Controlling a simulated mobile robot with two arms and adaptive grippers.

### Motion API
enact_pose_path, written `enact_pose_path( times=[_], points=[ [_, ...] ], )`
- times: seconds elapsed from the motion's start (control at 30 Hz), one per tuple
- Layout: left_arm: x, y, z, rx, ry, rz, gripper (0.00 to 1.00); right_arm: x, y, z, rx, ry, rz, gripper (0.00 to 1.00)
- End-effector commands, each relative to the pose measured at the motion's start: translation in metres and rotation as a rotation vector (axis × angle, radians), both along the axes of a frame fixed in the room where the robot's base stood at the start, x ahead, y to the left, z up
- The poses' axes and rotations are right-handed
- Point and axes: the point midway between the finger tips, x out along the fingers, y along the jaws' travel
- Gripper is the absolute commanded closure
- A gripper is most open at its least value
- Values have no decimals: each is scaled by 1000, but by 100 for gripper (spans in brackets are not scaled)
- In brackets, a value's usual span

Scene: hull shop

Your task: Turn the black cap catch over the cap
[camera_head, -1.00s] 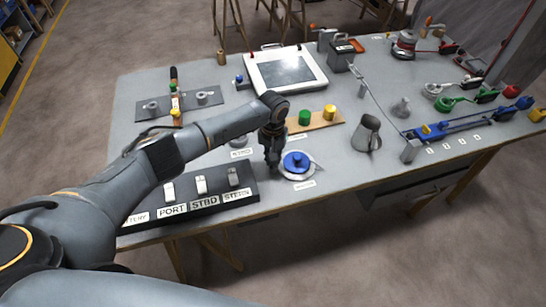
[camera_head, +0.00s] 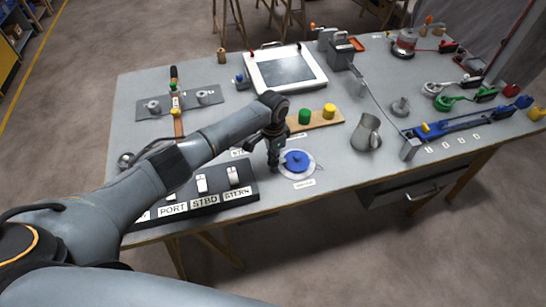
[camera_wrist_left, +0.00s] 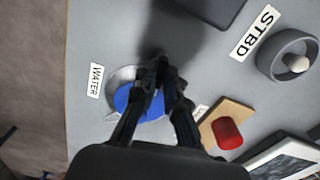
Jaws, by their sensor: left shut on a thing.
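The blue cap (camera_head: 298,160) sits on a round pale metal plate (camera_head: 311,169) near the table's front edge. In the left wrist view the blue cap (camera_wrist_left: 140,101) shows partly behind my fingers, beside the WATER label (camera_wrist_left: 95,81). My left gripper (camera_head: 273,164) is at the cap's left edge, pointing down. In the left wrist view its dark fingertips (camera_wrist_left: 162,72) are close together at the rim of the cap. It is shut on the black cap catch, which is mostly hidden and hard to tell from the black fingers. My right gripper is not in view.
A black switch panel (camera_head: 208,202) with several pale switches lies just left of the cap. A wooden board (camera_head: 316,121) with green and yellow knobs lies behind it. A grey jug (camera_head: 366,133) stands to the right. The table between cap and jug is clear.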

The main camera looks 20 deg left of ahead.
Motion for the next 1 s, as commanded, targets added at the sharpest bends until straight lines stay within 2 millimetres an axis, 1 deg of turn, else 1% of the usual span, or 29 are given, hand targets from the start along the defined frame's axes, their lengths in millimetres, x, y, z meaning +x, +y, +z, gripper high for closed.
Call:
enact_pose_path(
  times=[0.13,0.33,0.83,0.87,0.9,0.97,1.0],
  points=[
    [0,0,0,1,1,-69,100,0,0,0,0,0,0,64],
    [0,0,0,0,0,-121,100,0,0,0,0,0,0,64],
    [0,0,0,0,-1,-137,100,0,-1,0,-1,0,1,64],
    [0,0,0,0,-1,-137,85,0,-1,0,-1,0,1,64],
    [0,0,0,0,-1,-137,77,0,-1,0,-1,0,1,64],
    [0,0,0,0,-1,-137,66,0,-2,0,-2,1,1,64],
    [0,0,0,0,-1,-137,66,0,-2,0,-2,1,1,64]
  ],
)
